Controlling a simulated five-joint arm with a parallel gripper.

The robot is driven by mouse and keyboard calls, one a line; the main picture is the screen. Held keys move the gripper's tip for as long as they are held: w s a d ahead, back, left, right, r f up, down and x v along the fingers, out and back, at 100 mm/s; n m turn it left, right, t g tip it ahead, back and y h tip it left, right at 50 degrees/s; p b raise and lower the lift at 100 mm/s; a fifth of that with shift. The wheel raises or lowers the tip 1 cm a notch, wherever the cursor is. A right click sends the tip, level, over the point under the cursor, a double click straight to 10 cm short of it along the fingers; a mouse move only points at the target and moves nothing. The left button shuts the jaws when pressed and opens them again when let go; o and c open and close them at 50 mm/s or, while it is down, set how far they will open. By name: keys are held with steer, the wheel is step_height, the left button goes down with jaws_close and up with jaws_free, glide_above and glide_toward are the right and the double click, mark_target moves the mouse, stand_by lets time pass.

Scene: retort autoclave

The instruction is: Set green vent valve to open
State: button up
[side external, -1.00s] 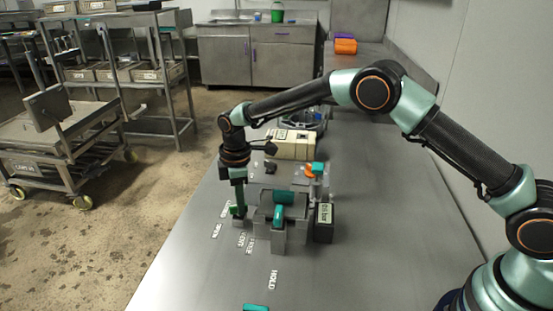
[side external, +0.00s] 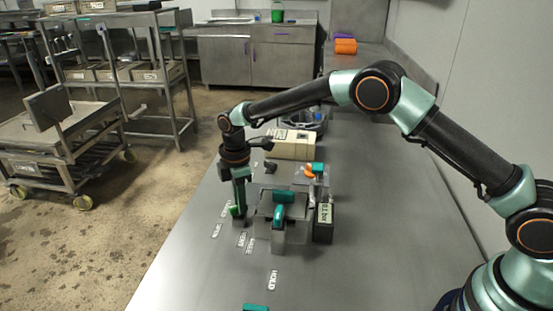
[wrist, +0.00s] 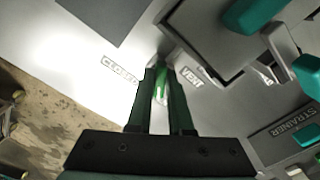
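The green vent valve (side external: 236,211) is a small green handle at the left side of the grey fixture in the side view. In the wrist view its bright green handle (wrist: 161,86) sits between my two dark green fingers, beside the VENT label (wrist: 192,77). A CLOSED label (wrist: 119,70) lies left of the fingers. My gripper (wrist: 160,80) points down over the valve and appears shut on the handle, with little gap visible. In the side view my gripper (side external: 238,204) hides part of the valve. An OPEN label (side external: 216,231) lies nearer the camera. The exact handle angle is hard to tell.
Teal handles (side external: 279,214) stand on the fixture close to the right of my gripper. A dark gauge box (side external: 324,223) and a small orange handle (side external: 309,173) are further right. A cream box (side external: 293,144) stands behind. The table front is mostly clear, with a HOLD label (side external: 272,281).

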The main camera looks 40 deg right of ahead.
steer(key=o, duration=0.4)
steer(key=shift+r, duration=0.1)
step_height(320, 180, up, 12)
stand_by(0.4)
